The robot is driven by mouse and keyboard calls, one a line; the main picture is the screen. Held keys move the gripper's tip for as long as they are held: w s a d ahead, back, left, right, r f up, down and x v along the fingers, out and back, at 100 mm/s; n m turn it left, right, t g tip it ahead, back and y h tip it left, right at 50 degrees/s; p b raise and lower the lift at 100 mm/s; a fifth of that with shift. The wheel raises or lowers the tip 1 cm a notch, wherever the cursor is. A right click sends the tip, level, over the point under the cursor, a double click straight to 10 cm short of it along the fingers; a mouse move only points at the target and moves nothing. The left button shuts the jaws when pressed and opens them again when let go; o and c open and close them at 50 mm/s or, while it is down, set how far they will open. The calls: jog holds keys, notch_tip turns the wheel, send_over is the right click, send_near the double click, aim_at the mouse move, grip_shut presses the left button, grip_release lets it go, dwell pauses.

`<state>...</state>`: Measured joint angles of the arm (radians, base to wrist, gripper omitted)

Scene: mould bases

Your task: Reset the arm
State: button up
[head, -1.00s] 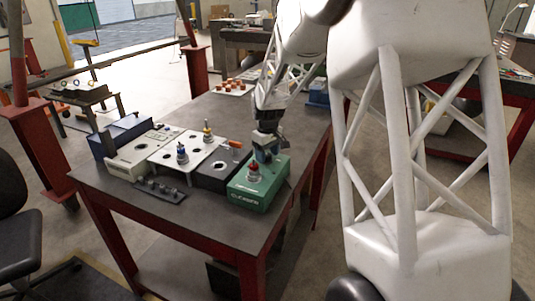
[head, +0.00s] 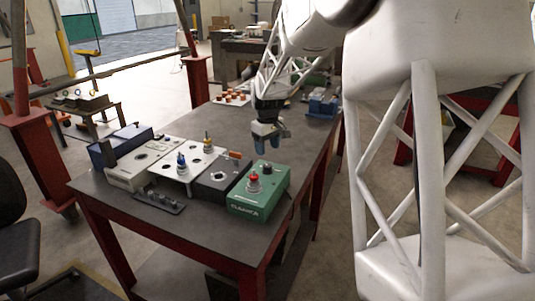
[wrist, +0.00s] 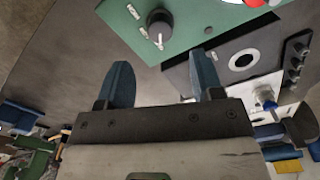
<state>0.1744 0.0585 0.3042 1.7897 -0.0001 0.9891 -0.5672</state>
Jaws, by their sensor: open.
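My gripper (head: 268,146) hangs above the dark table behind the green box, with its blue fingers pointing down. In the wrist view my gripper (wrist: 162,88) shows two blue fingers apart with nothing between them. The green box (head: 258,208) sits on the table's right front part, with a red-topped piece (head: 253,181) and a black knob (head: 266,169) on its top. The knob also shows in the wrist view (wrist: 161,27), beyond the fingers and apart from them.
Left of the green box stand a black base (head: 218,180), a white base (head: 180,178) with blue and yellow pieces, a light grey base (head: 126,177) and a blue box (head: 117,148). A tray of copper-coloured pieces (head: 230,98) and blue bins (head: 322,106) lie farther back.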

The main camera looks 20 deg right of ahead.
jog(key=shift+r, duration=0.3)
jog(key=shift+s, duration=0.1)
jog(key=shift+s+a+r, duration=0.1)
jog(key=shift+s+r, duration=0.05)
jog(key=s+a+r+m+t, duration=0.1)
jog(key=s+a+r, duration=0.3)
jog(key=s, duration=0.5)
jog(key=s+a+r+m, duration=0.1)
jog(key=s+a+r, duration=0.2)
jog(key=s, duration=0.7)
jog(key=s+a+f+m, duration=0.1)
jog(key=s+a, duration=0.1)
jog(key=s, duration=0.9)
jog(key=s+a+f+m+t, duration=0.1)
jog(key=s+a, duration=0.2)
jog(key=s, duration=0.9)
jog(key=shift+s+m+t, duration=0.15)
jog(key=shift+m+t, duration=0.15)
